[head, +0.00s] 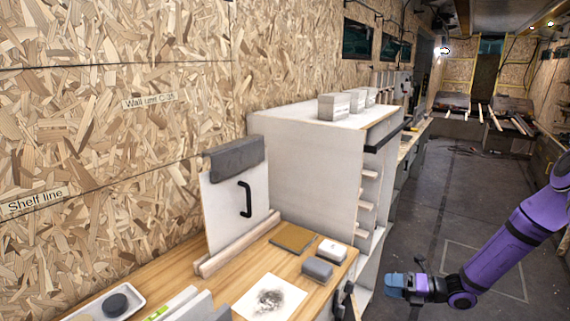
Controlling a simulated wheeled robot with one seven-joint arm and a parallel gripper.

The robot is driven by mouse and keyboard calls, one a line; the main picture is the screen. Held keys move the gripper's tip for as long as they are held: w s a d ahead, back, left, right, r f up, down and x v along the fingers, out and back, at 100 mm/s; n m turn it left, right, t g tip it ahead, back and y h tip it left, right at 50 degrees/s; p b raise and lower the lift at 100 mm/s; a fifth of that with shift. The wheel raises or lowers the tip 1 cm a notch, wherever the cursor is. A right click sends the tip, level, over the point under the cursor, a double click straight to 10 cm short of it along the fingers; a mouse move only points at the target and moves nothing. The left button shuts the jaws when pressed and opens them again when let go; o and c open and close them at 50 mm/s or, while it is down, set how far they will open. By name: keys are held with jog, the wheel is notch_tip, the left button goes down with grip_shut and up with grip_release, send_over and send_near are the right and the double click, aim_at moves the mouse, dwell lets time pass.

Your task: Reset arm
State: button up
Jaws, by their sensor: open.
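My purple arm comes in from the right edge of the head view, over the floor. Its end, my gripper (394,285), is at the lower right, to the right of the wooden worktop (222,270) and apart from it. The gripper is small here, with a blue-grey tip. It is open, and I see nothing held in it.
A white cabinet (300,150) stands behind. The floor (440,200) at right is largely clear.

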jog(key=s+a+r+n+g+h, duration=0.1)
jog(key=s+r+n+g+h, duration=0.2)
jog(key=r+n, duration=0.5)
jog(key=s+a+r+n+g+h, duration=0.1)
jog(key=s+a+r+n+h, duration=0.15)
jog(key=s+r+n, duration=0.55)
jog(key=s+r+n+g+h, duration=0.1)
jog(key=r+n+g+h, duration=0.3)
jog(key=r, duration=0.7)
jog(key=s+d+r+n+t+h, duration=0.1)
jog(key=s+r+n+t+h, duration=0.2)
jog(key=s+r+n, duration=0.4)
jog(key=s+d+r+n+t+h, duration=0.1)
jog(key=s+r+n+t+h, duration=0.2)
jog(key=s+r+n, duration=0.4)
jog(key=shift+s+d+r+n+t, duration=0.25)
jog(key=shift+s+t, duration=0.65)
jog(key=shift+s, duration=1.45)
